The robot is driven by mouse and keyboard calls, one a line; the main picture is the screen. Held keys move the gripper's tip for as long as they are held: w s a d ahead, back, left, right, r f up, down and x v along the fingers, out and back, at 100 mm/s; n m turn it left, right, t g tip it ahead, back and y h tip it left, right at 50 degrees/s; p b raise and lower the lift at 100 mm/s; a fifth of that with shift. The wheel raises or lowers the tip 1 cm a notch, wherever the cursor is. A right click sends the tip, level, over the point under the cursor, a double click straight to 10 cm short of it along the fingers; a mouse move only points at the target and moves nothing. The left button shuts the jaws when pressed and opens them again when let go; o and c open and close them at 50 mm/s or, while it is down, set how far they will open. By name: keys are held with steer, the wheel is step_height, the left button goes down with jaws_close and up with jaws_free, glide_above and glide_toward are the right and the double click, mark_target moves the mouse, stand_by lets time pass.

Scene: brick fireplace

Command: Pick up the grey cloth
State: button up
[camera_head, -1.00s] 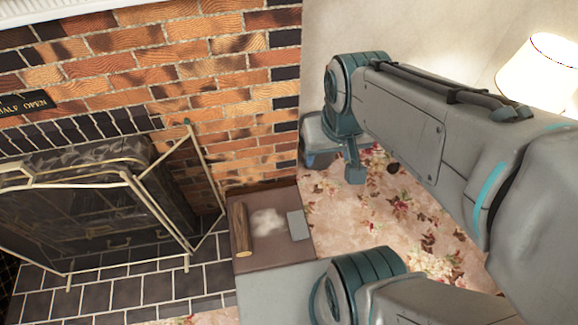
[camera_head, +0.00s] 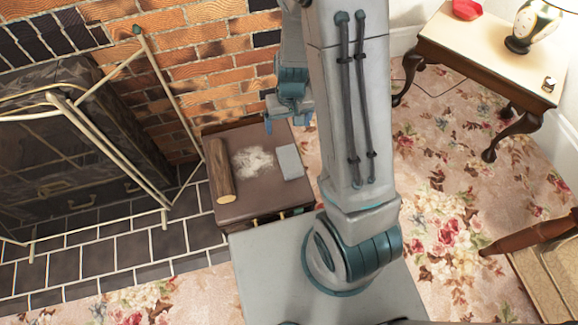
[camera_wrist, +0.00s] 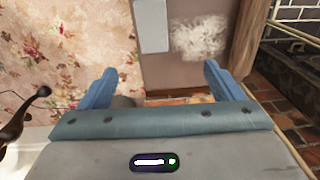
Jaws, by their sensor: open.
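The grey cloth (camera_head: 289,162) is a small flat rectangle lying on the right part of the top of a low brown cabinet (camera_head: 250,192). In the wrist view the cloth (camera_wrist: 151,25) is at the top middle, partly cut off by the frame edge. My gripper (camera_head: 288,121) is above the cabinet's back edge, beyond the cloth in the head view. In the wrist view my two blue fingers (camera_wrist: 160,70) are spread wide with nothing between them. The gripper is apart from the cloth.
A log (camera_head: 220,172) and a pale powdery patch (camera_head: 253,160) share the cabinet top, left of the cloth. A fireplace screen (camera_head: 105,145) and brick wall (camera_head: 215,70) are on the left. A side table (camera_head: 480,50) with a lamp stands right. Flowered carpet (camera_head: 440,150) lies between.

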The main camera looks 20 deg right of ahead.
steer(key=b, duration=0.6)
glide_above(290, 160)
steer(key=f, duration=1.6)
steer(key=shift+s+f, duration=0.2)
steer(key=shift+f, duration=0.15)
steer(key=shift+w+f+b, duration=0.15)
steer(key=shift+f+b, duration=0.55)
steer(key=shift+f, duration=0.8)
steer(key=shift+w+f+b, duration=0.1)
steer(key=shift+f+b, duration=0.55)
steer(key=shift+f, duration=0.85)
steer(key=shift+r, duration=0.1)
steer(key=c, duration=1.1)
